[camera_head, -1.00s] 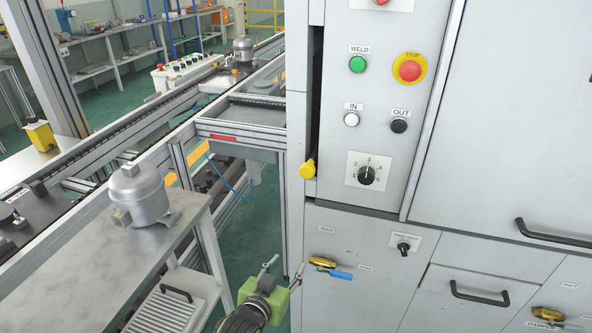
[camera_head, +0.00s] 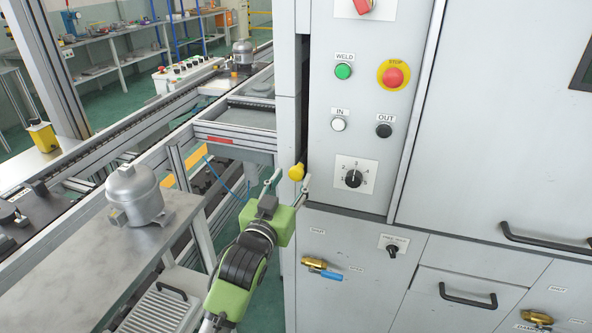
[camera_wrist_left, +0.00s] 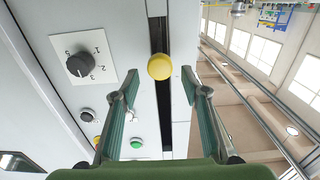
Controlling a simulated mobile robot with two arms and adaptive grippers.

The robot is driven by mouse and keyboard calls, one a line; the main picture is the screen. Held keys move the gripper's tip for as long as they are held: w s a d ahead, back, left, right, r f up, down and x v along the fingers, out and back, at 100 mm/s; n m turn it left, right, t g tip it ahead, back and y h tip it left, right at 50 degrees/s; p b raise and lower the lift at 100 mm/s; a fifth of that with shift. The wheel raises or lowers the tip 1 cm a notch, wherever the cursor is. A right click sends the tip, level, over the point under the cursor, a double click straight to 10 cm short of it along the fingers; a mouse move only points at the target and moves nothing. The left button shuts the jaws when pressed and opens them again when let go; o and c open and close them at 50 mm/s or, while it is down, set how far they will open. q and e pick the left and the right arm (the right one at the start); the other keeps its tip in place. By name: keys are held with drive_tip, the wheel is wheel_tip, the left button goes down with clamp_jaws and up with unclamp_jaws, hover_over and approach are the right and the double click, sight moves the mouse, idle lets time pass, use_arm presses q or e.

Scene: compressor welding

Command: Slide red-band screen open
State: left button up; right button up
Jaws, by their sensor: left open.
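A yellow knob (camera_head: 296,172) sits at the lower end of a dark upright slot (camera_head: 303,100) in the grey cabinet front. My left gripper (camera_head: 289,184) is open, with one fingertip on each side of the knob in the head view. In the left wrist view, the knob (camera_wrist_left: 159,67) shows between the open fingers (camera_wrist_left: 160,88), near their tips, with a gap on both sides; contact does not show. No screen with a red band can be clearly made out; a short red strip (camera_head: 220,139) marks the conveyor frame left of the cabinet. My right gripper is not in view.
The control panel with a rotary dial (camera_head: 354,179), green weld button (camera_head: 343,71) and red stop button (camera_head: 393,76) is right of the knob. A blue-handled valve (camera_head: 321,268) sits below. A grey compressor (camera_head: 134,195) stands on the metal table to the left.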

sight(295, 174)
use_arm(q)
drive_tip(key=shift+x, duration=2.1)
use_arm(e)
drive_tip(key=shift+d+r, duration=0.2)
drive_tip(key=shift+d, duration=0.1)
